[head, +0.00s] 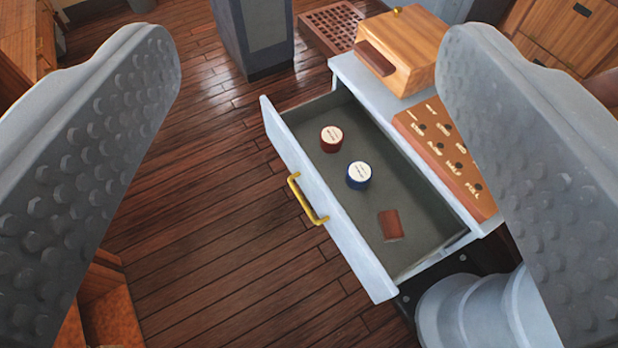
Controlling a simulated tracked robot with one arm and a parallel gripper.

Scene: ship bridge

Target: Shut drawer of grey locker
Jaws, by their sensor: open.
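The grey locker (350,72) stands right of centre, its top partly hidden by my right finger. Its drawer (335,205) is pulled well out toward the left, with a yellow handle (307,199) on the light grey front. Inside the drawer lie a red round tin (332,138), a blue round tin (358,175) and a small brown block (390,225). My gripper (310,60) is open and empty. Its two studded grey fingers frame the view left and right, with the drawer seen between them. I see no contact between the fingers and the drawer or handle.
On the locker top are a wooden box (405,50) and a brown panel with labelled holes (448,155). A grey pillar (255,35) and a wooden grating (331,27) stand behind. The plank floor (210,220) left of the drawer front is clear.

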